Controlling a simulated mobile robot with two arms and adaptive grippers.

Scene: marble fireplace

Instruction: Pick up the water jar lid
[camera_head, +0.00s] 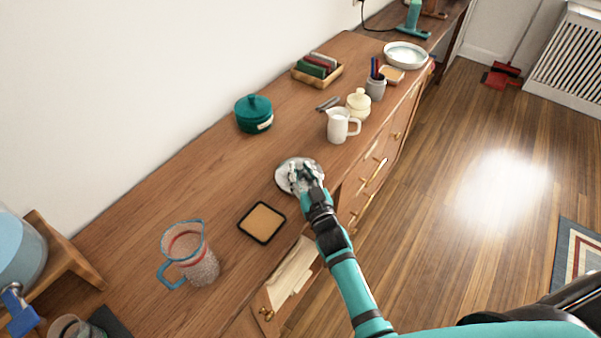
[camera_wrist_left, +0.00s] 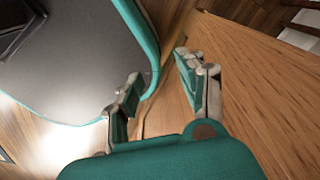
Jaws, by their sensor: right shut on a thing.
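The water jar lid (camera_head: 284,184) is a round, pale grey disc on the wooden sideboard, near the middle of the head view. My right gripper (camera_head: 304,175) reaches over it from the front and is shut on it. The fingers hide part of the lid, and I cannot tell whether it is lifted off the wood. A light-blue jar (camera_head: 18,252) with a blue tap stands on a wooden stand at the left edge, partly cut off. My left gripper (camera_wrist_left: 157,66) is open and empty in the left wrist view, and outside the head view.
A black-edged tan square (camera_head: 262,222) and a glass pitcher with blue handle (camera_head: 192,258) stand left of the lid. A teal lidded pot (camera_head: 254,114), white creamer (camera_head: 340,125) and cream sugar pot (camera_head: 358,103) stand farther back. Bare wood surrounds the lid.

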